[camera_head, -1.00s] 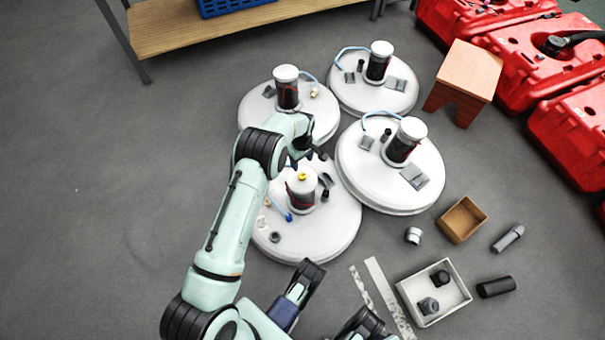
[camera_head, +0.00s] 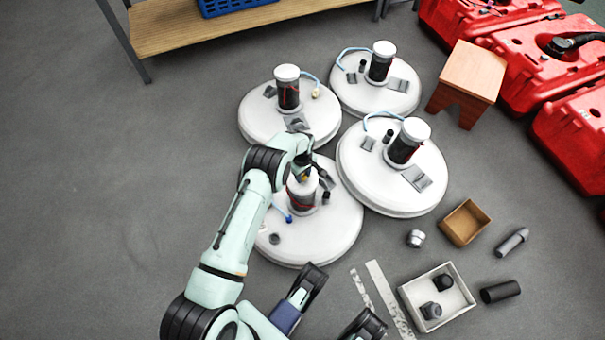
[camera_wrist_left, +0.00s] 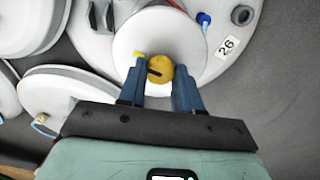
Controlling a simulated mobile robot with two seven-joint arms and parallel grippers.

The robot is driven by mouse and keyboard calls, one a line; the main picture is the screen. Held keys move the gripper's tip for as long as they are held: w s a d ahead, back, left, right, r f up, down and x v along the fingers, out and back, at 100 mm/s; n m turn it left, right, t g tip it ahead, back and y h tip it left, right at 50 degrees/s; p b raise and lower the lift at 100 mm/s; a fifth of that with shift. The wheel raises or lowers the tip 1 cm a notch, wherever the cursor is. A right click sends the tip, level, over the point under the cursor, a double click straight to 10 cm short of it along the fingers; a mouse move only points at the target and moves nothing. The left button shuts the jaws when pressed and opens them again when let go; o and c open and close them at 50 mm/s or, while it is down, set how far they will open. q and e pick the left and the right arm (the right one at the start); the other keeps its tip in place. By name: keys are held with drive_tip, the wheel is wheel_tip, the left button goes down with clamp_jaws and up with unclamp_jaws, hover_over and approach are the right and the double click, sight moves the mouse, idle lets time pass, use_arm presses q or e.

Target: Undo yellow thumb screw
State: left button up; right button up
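The yellow thumb screw (camera_head: 305,178) sits on top of the white-capped canister of the nearest round white tank (camera_head: 335,235). In the left wrist view the yellow screw (camera_wrist_left: 161,69) has a dark slot and lies between my left gripper's two blue fingers (camera_wrist_left: 160,85). The fingers stand on either side of it, and I cannot make out firm contact. In the head view my left gripper (camera_head: 304,163) is just above the canister and partly hides its top.
Three similar tanks stand close by, such as the one at right (camera_head: 355,180). A wooden stool (camera_head: 474,72), red tanks (camera_head: 520,45), a brown box (camera_head: 482,222) and a pale tray (camera_head: 408,292) are to the right. The floor at left is clear.

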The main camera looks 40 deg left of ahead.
use_arm(q)
drive_tip(key=c, duration=0.4)
drive_tip(key=shift+c, duration=0.2)
